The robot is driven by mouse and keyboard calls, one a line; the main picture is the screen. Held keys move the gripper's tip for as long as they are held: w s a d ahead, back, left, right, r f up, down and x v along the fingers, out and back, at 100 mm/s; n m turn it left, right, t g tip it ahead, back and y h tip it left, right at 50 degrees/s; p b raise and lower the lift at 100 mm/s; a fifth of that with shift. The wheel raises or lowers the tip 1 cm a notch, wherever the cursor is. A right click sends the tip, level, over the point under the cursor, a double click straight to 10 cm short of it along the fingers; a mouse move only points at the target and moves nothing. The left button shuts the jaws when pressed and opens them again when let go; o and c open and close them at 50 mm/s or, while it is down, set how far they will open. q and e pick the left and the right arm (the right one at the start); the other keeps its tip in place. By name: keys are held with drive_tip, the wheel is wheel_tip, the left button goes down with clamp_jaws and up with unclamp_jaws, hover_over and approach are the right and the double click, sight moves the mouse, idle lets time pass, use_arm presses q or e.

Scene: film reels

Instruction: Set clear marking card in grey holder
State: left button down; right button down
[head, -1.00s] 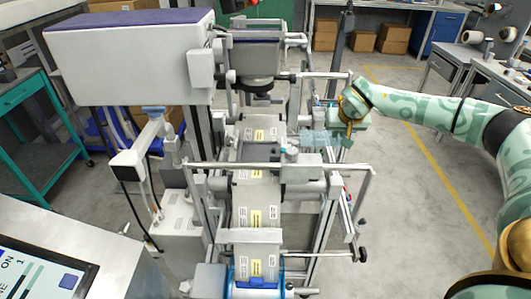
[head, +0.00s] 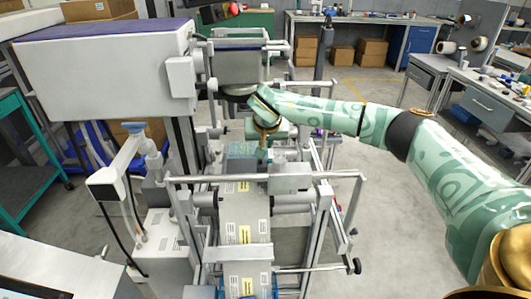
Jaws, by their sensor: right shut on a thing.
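My right gripper (head: 262,147) reaches in from the right over the middle of the labelling machine, below its raised dark head. It is shut on a pale, see-through bluish piece, which looks like the clear marking card (head: 240,150), to the left of the fingers. The card is small here and blends with the machine parts behind it, so I cannot tell whether it touches anything. A grey block (head: 290,177) on the crossbar in front may be the grey holder; I cannot tell for sure. My left gripper is not in view.
A label web (head: 244,215) with yellow and white labels runs down the machine's middle. A metal crossbar (head: 340,175) lies in front of the gripper. A large white housing (head: 105,75) stands at left. The floor at right (head: 385,235) is clear.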

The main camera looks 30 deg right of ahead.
wheel_tip(320, 180, down, 3)
drive_tip(key=shift+f+b, duration=0.1)
drive_tip(key=shift+b, duration=0.5)
drive_tip(key=shift+f, duration=0.1)
drive_tip(key=shift+f, duration=0.45)
drive_tip(key=c, duration=1.5)
unclamp_jaws()
